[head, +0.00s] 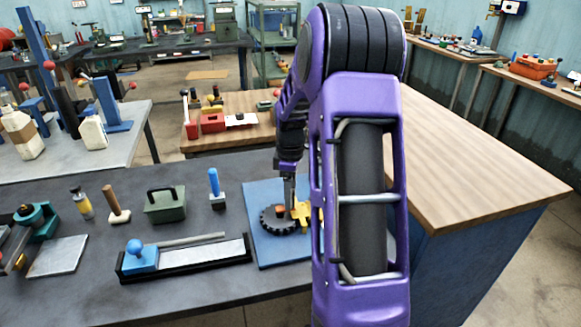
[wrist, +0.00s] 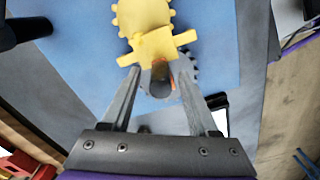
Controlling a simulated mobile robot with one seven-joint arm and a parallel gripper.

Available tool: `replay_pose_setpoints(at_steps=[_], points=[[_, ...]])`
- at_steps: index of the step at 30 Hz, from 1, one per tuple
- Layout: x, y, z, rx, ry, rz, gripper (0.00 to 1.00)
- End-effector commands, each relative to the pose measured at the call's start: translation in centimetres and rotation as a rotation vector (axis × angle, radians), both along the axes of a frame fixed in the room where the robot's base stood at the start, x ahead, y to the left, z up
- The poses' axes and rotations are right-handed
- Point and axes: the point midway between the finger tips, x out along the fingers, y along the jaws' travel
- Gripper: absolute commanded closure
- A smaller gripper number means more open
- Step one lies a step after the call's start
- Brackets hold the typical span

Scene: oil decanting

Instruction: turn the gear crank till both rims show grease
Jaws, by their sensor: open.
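A dark toothed gear (head: 270,224) and a yellow gear (head: 305,212) sit on a blue board (head: 262,248); my arm partly covers the yellow one. In the wrist view the yellow gear (wrist: 143,14) shows with a yellow cross-shaped piece (wrist: 153,47) near it. A dark upright handle with an orange-brown part (wrist: 160,82) stands between my fingers. Only a bit of the dark gear's teeth (wrist: 190,66) shows there. My gripper (wrist: 160,72) is open, its fingers on either side of the handle with gaps visible. I cannot make out grease on either rim.
Left of the board on the grey bench lie a black tray with a blue-knobbed block (head: 140,256), a green box (head: 165,205), a blue-handled tool (head: 215,188) and a wooden-handled tool (head: 116,205). A wooden-topped counter (head: 460,165) to the right is clear.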

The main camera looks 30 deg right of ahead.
Motion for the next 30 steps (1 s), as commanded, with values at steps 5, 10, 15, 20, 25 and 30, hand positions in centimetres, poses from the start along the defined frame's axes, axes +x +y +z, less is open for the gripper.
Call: replay_pose_setpoints(at_steps=[5,10,15,20,25,30], points=[[0.1,-0.1,4.0,-0.003,-0.005,0.0,0.4],[0.1,0.0,8.2,-0.002,-0.005,-0.001,0.4],[0.1,0.0,12.1,-0.002,-0.005,0.0,0.4],[0.1,0.0,14.7,-0.001,-0.003,0.0,0.4],[0.0,0.0,16.0,-0.001,-0.001,0.0,0.4],[0.0,0.0,16.2,-0.001,-0.001,0.0,0.4]])
